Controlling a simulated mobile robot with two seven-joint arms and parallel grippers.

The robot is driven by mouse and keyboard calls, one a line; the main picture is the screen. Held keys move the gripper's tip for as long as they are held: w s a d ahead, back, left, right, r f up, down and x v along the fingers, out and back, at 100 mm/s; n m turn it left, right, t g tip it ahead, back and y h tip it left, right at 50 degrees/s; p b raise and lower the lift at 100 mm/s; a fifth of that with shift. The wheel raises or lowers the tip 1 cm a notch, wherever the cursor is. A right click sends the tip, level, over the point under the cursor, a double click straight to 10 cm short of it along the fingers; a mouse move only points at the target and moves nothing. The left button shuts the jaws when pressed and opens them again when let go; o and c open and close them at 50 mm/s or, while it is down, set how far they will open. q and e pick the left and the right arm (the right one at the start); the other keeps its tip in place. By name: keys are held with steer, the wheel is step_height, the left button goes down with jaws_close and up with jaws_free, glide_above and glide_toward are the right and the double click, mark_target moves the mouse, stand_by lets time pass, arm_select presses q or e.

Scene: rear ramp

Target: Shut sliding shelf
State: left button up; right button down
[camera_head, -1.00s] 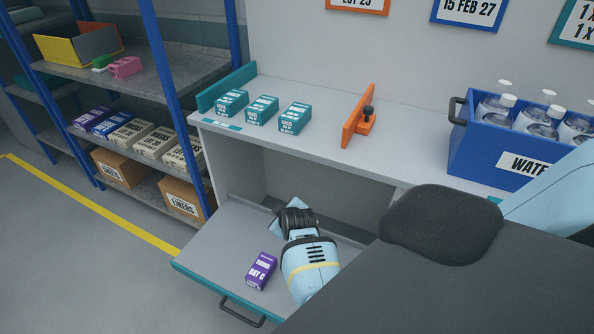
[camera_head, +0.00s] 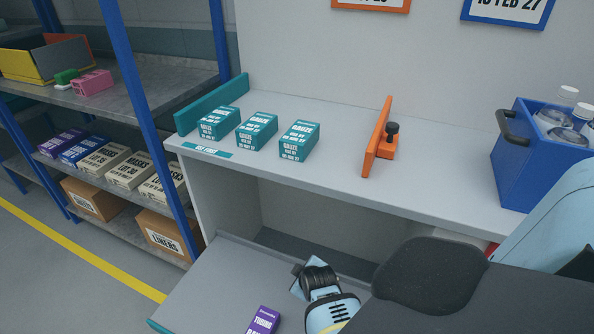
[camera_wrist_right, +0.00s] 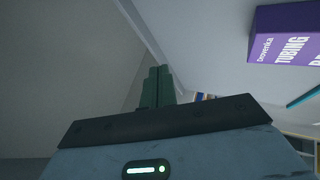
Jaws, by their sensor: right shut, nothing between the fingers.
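The sliding shelf (camera_head: 215,285) is a grey tray pulled out from under the counter. A piece of its teal front edge (camera_head: 156,326) shows at the bottom left; its handle is out of frame. A purple tubing box (camera_head: 262,321) stands on it, cut off by the picture's bottom. It also shows in the right wrist view (camera_wrist_right: 287,36). My right arm reaches over the shelf, right of the box, with its hand near the opening under the counter. My right gripper (camera_wrist_right: 158,72) is shut and empty, apart from the box. My left gripper is not in view.
The counter (camera_head: 330,175) above holds several teal gauze boxes (camera_head: 257,131), an orange divider (camera_head: 378,140) and a blue crate (camera_head: 515,165) of bottles. A blue-framed rack (camera_head: 150,100) stands close on the left. Floor (camera_head: 50,265) with a yellow line is clear there.

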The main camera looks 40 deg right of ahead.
steer(key=b+x, duration=0.1)
steer(key=x, duration=0.3)
steer(key=s+f+b+x, duration=0.1)
steer(key=b+x, duration=0.1)
steer(key=x, duration=0.2)
steer(key=s+b+x, duration=0.1)
steer(key=b+x, duration=0.1)
steer(key=x, duration=0.2)
steer(key=shift+w+a+f, duration=0.1)
steer(key=shift+w+f, duration=0.1)
steer(key=shift+f, duration=0.4)
steer(key=shift+w+d+r+b, duration=0.15)
steer(key=shift+w+d, duration=0.1)
steer(key=shift+d, duration=0.35)
steer(key=shift+w+d+r+b, duration=0.1)
steer(key=shift+w+d+b, duration=0.1)
steer(key=shift+d, duration=0.4)
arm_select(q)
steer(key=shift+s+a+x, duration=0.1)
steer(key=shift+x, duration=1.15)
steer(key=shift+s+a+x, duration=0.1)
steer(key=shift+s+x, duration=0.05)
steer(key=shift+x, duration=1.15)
arm_select(e)
steer(key=shift+w+d, duration=0.25)
steer(key=shift+d, duration=0.35)
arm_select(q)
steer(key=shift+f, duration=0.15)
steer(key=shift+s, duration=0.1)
